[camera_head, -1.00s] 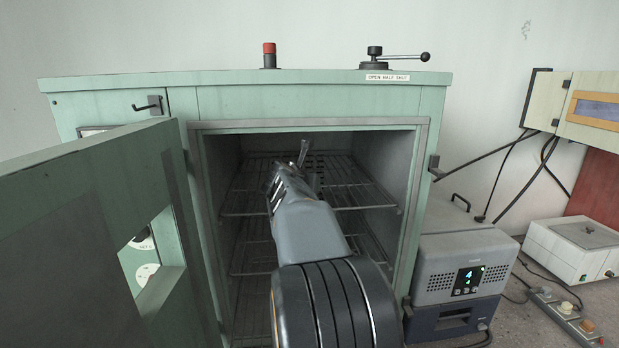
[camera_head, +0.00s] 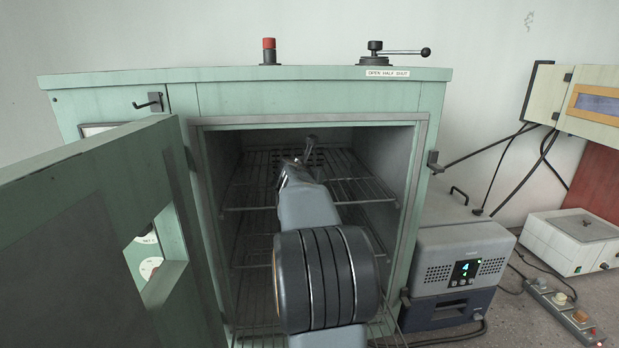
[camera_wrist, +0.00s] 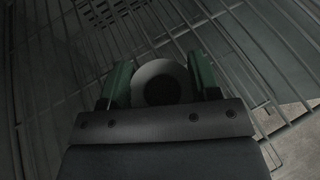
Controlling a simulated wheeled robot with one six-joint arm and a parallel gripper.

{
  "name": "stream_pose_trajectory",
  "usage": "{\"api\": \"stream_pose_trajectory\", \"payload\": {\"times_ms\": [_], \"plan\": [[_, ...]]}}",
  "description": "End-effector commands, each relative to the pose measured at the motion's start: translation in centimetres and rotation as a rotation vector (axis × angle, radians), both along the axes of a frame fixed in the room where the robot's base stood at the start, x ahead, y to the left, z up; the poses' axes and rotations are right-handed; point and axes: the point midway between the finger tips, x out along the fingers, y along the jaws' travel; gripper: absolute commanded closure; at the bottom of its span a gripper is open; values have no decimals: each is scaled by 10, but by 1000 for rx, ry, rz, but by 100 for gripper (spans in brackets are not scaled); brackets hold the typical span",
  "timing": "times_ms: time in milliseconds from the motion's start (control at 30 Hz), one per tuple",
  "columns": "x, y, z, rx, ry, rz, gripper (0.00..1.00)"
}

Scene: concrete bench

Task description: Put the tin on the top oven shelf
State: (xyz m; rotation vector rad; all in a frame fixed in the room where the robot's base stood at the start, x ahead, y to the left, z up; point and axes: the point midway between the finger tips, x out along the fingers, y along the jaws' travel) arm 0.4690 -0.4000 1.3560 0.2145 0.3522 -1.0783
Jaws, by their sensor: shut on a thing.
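The tin (camera_wrist: 158,82) is round and pale with a dark round middle, seen end-on in the wrist view. My gripper (camera_wrist: 160,84) is shut on it, with one green finger on each side. In the head view my arm reaches through the open front of the green oven (camera_head: 320,95), and the gripper end is inside near the height of the top wire shelf (camera_head: 352,190). The tin cannot be made out in the head view. Wire bars (camera_wrist: 252,68) show around and beyond the tin in the wrist view; I cannot tell whether it touches them.
The oven door (camera_head: 75,230) stands open at the left, close to my arm. A lower wire shelf (camera_head: 252,250) lies under the top one. The top shelf looks bare beside my arm.

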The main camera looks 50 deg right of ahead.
Motion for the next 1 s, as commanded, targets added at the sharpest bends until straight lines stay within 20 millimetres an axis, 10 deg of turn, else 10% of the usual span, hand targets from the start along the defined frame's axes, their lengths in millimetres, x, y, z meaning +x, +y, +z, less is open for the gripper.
{"api": "stream_pose_trajectory", "payload": {"times_ms": [67,100,333,667,1000], "plan": [[0,0,-4,0,0,0,67],[0,0,-3,0,0,0,41],[0,0,-3,0,0,0,19],[0,1,4,0,0,0,18],[-22,43,20,-1,-2,1,18]]}}
